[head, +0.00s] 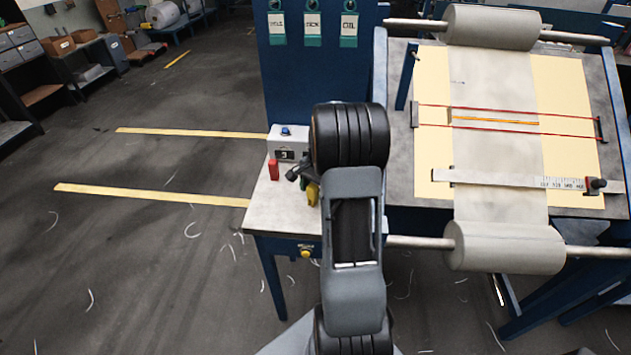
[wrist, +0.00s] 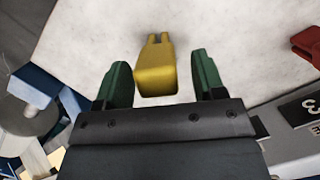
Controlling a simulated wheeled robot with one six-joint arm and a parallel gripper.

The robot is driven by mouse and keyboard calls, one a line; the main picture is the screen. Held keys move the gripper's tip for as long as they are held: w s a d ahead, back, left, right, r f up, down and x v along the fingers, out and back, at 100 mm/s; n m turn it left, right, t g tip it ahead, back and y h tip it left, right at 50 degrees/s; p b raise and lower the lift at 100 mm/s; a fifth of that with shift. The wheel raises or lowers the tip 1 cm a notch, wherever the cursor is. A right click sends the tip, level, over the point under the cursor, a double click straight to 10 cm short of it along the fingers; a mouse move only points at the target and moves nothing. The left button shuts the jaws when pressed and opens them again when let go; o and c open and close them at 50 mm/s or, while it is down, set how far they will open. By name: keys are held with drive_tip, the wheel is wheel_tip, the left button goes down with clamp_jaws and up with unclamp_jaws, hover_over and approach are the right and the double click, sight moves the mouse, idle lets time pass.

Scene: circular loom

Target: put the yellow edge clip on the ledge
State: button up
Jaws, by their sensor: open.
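The yellow edge clip (wrist: 157,72) stands on a pale grey tabletop (wrist: 225,25), its forked end pointing away from my gripper. In the head view the clip (head: 312,194) is partly hidden by my arm. My gripper (wrist: 160,78) is open, with one green finger on each side of the clip and a gap on both sides. The same grey tabletop (head: 262,215) shows in the head view beside the loom. I cannot tell which surface is the ledge.
A red clip (head: 273,170) stands on the tabletop near a grey box marked 3 (head: 288,150); the red clip also shows in the wrist view (wrist: 307,45). The loom bed (head: 430,150) with its rollers and red cords is at the right. The tabletop's front left is clear.

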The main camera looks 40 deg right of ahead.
drive_tip(key=s+v, duration=0.1)
drive_tip(key=v, duration=1.2)
drive_tip(key=shift+w+r+b, duration=0.3)
drive_tip(key=shift+w+b, duration=0.05)
drive_tip(key=shift+w, duration=0.1)
drive_tip(key=a+f+n, duration=0.1)
drive_tip(key=s+a+f+n, duration=0.1)
drive_tip(key=n, duration=0.1)
drive_tip(key=s+a+f+n+h, duration=0.1)
drive_tip(key=shift+s+a+f+n+t, duration=0.2)
drive_tip(key=shift+n+t, duration=0.1)
drive_tip(key=shift+n, duration=0.1)
drive_tip(key=s+a+r+n+t, duration=0.1)
drive_tip(key=s+a+n, duration=0.2)
drive_tip(key=a, duration=0.4)
drive_tip(key=s+a+r+n+t+h, duration=0.1)
drive_tip(key=s+a+n+t, duration=0.1)
drive_tip(key=a, duration=0.5)
drive_tip(key=s+a+r+n+t, duration=0.1)
drive_tip(key=s+a+n, duration=0.4)
drive_tip(key=s+a, duration=0.1)
drive_tip(key=shift+a, duration=0.45)
drive_tip(key=shift+w+r, duration=0.1)
drive_tip(key=shift+c, duration=0.4)
